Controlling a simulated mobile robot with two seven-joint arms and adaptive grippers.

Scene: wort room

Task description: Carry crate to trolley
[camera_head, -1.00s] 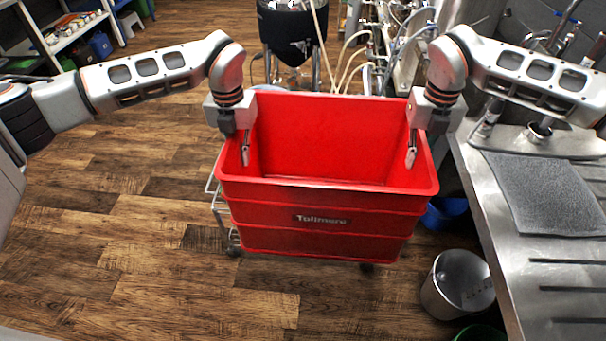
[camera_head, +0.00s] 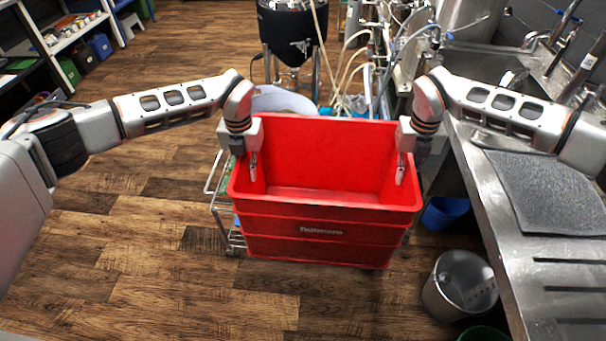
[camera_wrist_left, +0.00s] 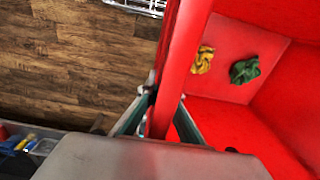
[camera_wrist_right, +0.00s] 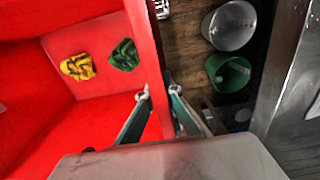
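The large red crate (camera_head: 325,222) is upright in the middle of the head view. My left gripper (camera_head: 253,172) is shut on its left rim, with one finger inside and one outside; the left wrist view (camera_wrist_left: 158,110) shows this too. My right gripper (camera_head: 401,172) is shut on the right rim in the same way, also in the right wrist view (camera_wrist_right: 156,108). A yellow cloth (camera_wrist_right: 78,67) and a green cloth (camera_wrist_right: 124,55) lie on the crate's floor. The wire trolley (camera_head: 215,188) shows at the crate's left; the crate hides most of it. I cannot tell whether they touch.
A steel sink counter (camera_head: 515,255) with a grey mat (camera_head: 550,192) runs along the right. A steel bin (camera_head: 460,284) and a blue tub (camera_head: 446,213) stand beside it. A black vessel (camera_head: 292,32) and hoses stand behind the crate. Wooden floor is clear at left.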

